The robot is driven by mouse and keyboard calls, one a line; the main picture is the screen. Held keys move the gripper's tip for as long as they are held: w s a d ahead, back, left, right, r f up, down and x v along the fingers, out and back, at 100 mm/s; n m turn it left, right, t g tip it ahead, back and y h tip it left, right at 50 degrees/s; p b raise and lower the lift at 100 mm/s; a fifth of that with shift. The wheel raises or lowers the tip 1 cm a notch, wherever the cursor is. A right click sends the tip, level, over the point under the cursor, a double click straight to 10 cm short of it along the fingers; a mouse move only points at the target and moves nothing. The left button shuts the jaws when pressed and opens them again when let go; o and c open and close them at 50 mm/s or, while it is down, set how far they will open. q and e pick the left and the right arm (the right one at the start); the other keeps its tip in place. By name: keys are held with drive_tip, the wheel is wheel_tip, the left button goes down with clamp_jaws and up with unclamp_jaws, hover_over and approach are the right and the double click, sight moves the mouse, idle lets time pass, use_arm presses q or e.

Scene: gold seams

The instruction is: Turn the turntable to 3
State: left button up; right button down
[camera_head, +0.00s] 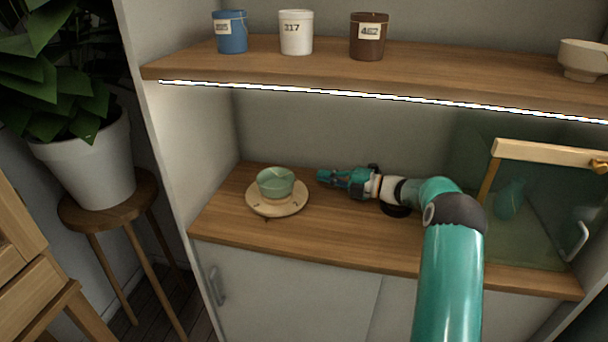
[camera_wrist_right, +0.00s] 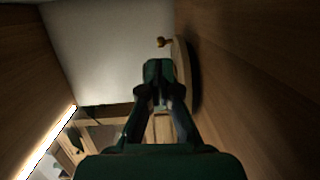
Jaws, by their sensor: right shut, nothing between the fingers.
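The turntable (camera_head: 292,207) is a pale round disc on the wooden counter, with small marks around its rim that I cannot read. A green bowl (camera_head: 275,183) sits on it and looks uneven at its rim. A small dark mark (camera_head: 266,219) shows at the disc's front edge. My right gripper (camera_head: 322,175) points left, just right of the turntable and apart from the bowl. In the right wrist view the gripper (camera_wrist_right: 158,68) is shut and empty, with a pale disc edge (camera_wrist_right: 182,75) and a small brass-coloured knob (camera_wrist_right: 162,42) beyond. My left gripper is out of view.
A shelf (camera_head: 330,65) with a light strip overhangs the counter, bearing a blue pail (camera_head: 231,35), a white pail (camera_head: 296,35) and a brown pail (camera_head: 368,40). A glass-like case with a wooden bar (camera_head: 550,153) stands at the right. The counter's front left is clear.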

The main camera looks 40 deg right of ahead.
drive_tip(key=shift+s+f+n+b, duration=0.1)
drive_tip(key=shift+s+n+b, duration=0.15)
drive_tip(key=shift+n, duration=0.25)
drive_tip(key=s+n+b, duration=0.1)
drive_tip(key=n+b, duration=0.1)
drive_tip(key=n, duration=0.1)
drive_tip(key=a+n+h+b, duration=0.1)
drive_tip(key=n+b, duration=0.1)
drive_tip(key=n, duration=0.2)
drive_tip(key=s+a+n+b, duration=0.1)
drive_tip(key=n+b, duration=0.1)
drive_tip(key=n, duration=0.1)
drive_tip(key=shift+s+n+h, duration=0.3)
drive_tip(key=n, duration=0.1)
drive_tip(key=n+b, duration=0.1)
drive_tip(key=s+n, duration=0.1)
drive_tip(key=shift+a+r+h, duration=0.2)
drive_tip(key=shift+a+h, duration=0.1)
drive_tip(key=shift+a, duration=0.05)
drive_tip(key=shift+s+a+r+n+b, duration=0.15)
drive_tip(key=shift+n+b, duration=0.25)
drive_tip(key=shift+n, duration=0.6)
drive_tip(key=x, duration=1.4)
drive_tip(key=shift+r, duration=0.1)
